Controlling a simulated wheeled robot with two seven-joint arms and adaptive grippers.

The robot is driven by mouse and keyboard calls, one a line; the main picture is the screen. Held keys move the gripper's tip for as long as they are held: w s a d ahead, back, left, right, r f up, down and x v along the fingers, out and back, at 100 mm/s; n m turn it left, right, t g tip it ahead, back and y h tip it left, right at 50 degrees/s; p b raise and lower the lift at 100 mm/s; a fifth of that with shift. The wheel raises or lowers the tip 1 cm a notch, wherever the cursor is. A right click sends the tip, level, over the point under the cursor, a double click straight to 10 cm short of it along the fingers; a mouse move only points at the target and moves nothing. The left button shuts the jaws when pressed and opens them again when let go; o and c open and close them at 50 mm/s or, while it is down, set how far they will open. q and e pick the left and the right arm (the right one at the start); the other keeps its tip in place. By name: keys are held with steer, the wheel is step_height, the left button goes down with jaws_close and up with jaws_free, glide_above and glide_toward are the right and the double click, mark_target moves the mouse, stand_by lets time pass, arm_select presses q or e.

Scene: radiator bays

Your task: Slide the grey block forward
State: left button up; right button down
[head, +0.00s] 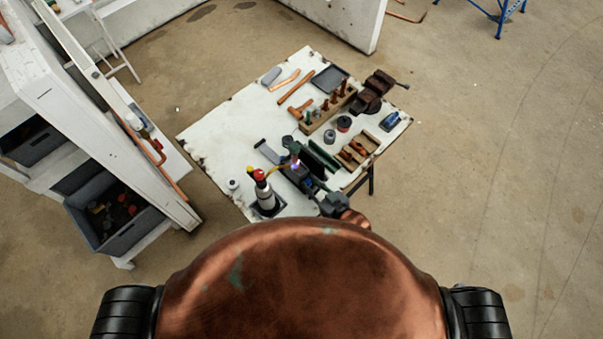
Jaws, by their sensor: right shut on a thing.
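My right gripper (298,167) is at the near part of the white workbench, with its arm coming up from below. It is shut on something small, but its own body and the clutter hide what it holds. A light grey block (271,75) lies at the bench's far left edge, well apart from the gripper. A darker grey piece (268,151) lies just left of the gripper. I cannot tell which of these is the task's grey block. My left gripper is not in view.
On the workbench (215,140), a bottle with red and yellow knobs (265,193) stands close left of my right gripper. A green channel (322,156) and a wooden rack (327,112) lie beyond. A vise (374,91) sits at the far right. Shelving (110,120) stands left.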

steer(key=shift+s+d, duration=0.5)
steer(key=shift+d, duration=0.15)
steer(key=shift+f, duration=0.1)
steer(key=c, duration=2.1)
jaws_free()
steer(key=o, duration=0.4)
steer(key=shift+s+d, duration=0.15)
steer(key=shift+s, duration=0.05)
steer(key=shift+c, duration=0.2)
steer(key=shift+o, duration=0.3)
steer(key=shift+w+a, duration=0.1)
steer(key=shift+a, duration=0.1)
steer(key=shift+d, duration=0.1)
